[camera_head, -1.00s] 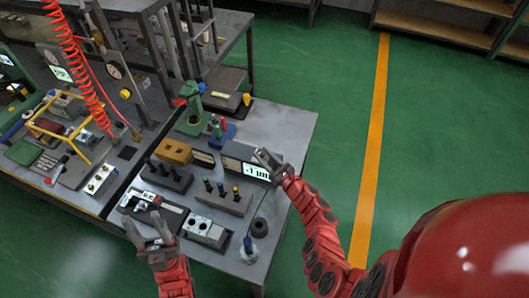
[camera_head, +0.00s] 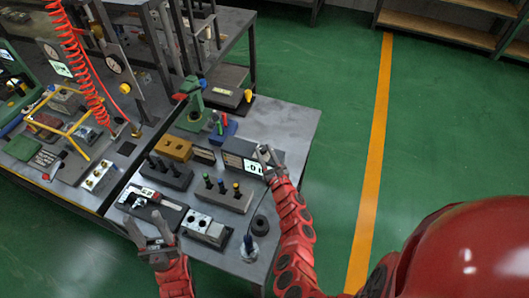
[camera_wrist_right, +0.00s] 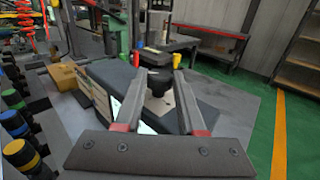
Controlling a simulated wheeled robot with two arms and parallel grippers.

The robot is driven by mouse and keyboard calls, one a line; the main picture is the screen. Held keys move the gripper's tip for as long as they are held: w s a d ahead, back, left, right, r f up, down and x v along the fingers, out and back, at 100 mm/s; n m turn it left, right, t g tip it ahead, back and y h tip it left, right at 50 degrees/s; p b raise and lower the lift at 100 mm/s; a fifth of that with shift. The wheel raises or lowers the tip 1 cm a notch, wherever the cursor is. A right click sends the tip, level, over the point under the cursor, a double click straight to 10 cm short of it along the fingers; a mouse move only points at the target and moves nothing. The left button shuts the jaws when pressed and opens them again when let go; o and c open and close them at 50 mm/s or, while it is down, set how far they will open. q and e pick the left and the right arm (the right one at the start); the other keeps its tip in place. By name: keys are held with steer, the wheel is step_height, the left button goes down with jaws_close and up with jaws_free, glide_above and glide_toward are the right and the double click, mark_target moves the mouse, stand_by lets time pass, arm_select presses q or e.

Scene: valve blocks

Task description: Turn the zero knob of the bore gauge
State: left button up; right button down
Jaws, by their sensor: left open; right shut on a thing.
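The bore gauge readout is a dark box (camera_head: 238,149) near the table's right side, with a lit white display (camera_head: 254,166). The zero knob is a black round knob (camera_wrist_right: 159,80) on top of the box in the right wrist view. My right gripper (camera_head: 266,153) reaches over the box in the head view. In the wrist view its two fingers stand on either side of the knob, and it is shut on it. In the head view the knob is hidden by the gripper. My left gripper (camera_head: 147,229) is open and empty near the table's front edge.
A black ring (camera_head: 260,225) lies near the right arm. The table's back right is clear.

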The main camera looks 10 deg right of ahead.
steer(key=c, duration=0.5)
jaws_free()
steer(key=shift+f, duration=0.1)
steer(key=shift+s+d, duration=0.1)
steer(key=shift+s, duration=0.35)
steer(key=s+d+b, duration=0.2)
steer(key=s+b, duration=0.2)
steer(key=s, duration=1.2)
steer(key=shift+s, duration=0.2)
steer(key=shift+d, duration=0.15)
